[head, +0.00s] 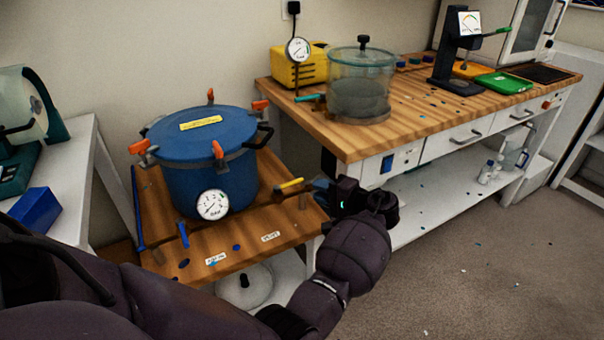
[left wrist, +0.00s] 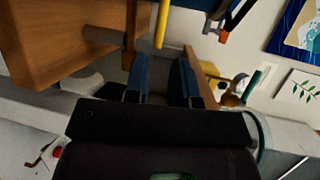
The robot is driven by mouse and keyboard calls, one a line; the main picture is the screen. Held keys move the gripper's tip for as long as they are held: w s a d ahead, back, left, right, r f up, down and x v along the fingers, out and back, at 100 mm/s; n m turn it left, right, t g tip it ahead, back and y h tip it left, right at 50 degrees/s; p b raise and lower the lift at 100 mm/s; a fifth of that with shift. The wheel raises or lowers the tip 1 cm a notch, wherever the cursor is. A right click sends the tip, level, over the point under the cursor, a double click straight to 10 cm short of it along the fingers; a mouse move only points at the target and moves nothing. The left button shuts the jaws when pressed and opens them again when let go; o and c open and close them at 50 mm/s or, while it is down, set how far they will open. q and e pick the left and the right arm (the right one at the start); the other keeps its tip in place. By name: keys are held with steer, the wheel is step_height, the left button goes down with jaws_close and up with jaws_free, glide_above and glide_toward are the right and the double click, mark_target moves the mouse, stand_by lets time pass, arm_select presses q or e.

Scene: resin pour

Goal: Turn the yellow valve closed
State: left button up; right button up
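The yellow valve handle (head: 291,183) is a short bar beside the blue pressure pot (head: 188,160), low on its right side. In the left wrist view the yellow handle (left wrist: 162,25) points toward the gap between my fingers. My left gripper (head: 319,187) is just right of the handle. Its two blue fingers (left wrist: 162,62) are apart with nothing held between them. The handle's end lies close to the fingertips; I cannot tell whether they touch. My right gripper is not in view.
The pot stands on a low wooden stand (head: 215,262). The workbench (head: 345,150) behind carries a clear chamber (head: 360,90), a yellow pump (head: 284,72) and a dial gauge on a black post (head: 458,60). A white table (head: 60,165) is at left. The floor at right is mostly clear.

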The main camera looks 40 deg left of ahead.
mark_target(296, 183)
arm_select(q)
steer(key=shift+s+a+f+b, duration=0.15)
steer(key=shift+a+f, duration=0.15)
steer(key=shift+a, duration=1.5)
steer(key=shift+a+f+b, duration=0.15)
steer(key=shift+a+f, duration=0.2)
steer(key=shift+a, duration=1.4)
steer(key=shift+s+a+f+b, duration=0.15)
steer(key=shift+a+f, duration=0.15)
steer(key=shift+a, duration=1.5)
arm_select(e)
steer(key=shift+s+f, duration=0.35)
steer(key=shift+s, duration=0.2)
arm_select(q)
steer(key=shift+w, duration=0.1)
steer(key=c, duration=0.4)
jaws_close()
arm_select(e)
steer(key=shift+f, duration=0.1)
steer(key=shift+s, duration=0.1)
